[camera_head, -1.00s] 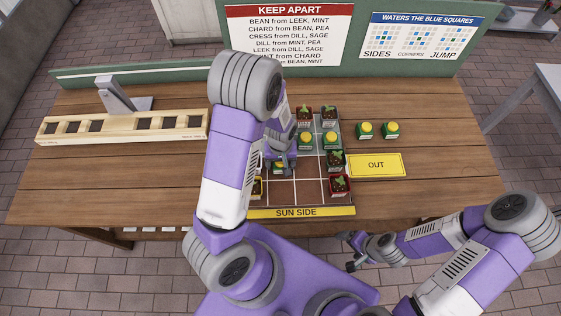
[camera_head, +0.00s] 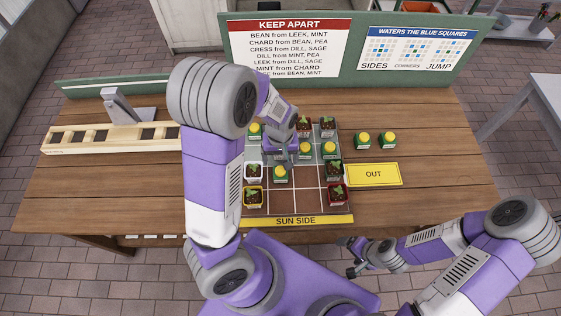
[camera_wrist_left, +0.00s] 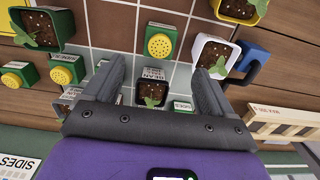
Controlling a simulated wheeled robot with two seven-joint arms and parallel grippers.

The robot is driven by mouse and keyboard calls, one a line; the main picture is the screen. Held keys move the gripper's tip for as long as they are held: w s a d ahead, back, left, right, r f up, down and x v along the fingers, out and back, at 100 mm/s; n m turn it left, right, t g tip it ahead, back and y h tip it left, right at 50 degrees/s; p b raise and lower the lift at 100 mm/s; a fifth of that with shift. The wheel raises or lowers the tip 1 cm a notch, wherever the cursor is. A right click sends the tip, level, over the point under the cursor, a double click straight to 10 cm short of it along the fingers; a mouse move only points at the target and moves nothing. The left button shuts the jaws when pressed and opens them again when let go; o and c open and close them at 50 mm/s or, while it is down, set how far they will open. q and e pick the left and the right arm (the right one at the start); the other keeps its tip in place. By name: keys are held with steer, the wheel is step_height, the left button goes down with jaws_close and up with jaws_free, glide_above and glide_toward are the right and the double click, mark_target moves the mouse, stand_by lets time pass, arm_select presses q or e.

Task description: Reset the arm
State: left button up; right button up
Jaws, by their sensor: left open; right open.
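My left gripper (camera_head: 287,152) is above the tiled planting board (camera_head: 308,202), toward its back half. In the left wrist view its two fingers (camera_wrist_left: 158,75) are apart, with a black pot (camera_wrist_left: 152,94) holding a seedling seen below and between them; I see no object held. My right gripper (camera_head: 352,257) is in front of the table's front edge, low and clear of the board. Its jaws stand apart and empty.
Potted seedlings and yellow-topped green pots (camera_head: 280,173) stand on the board. Two more such pots (camera_head: 387,140) stand right of it, behind the yellow OUT card (camera_head: 373,174). A wooden slotted rack (camera_head: 110,137) lies at left. A green panel with signs (camera_head: 290,47) rises behind.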

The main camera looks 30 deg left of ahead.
arm_select(q)
steer(key=shift+r, duration=0.8)
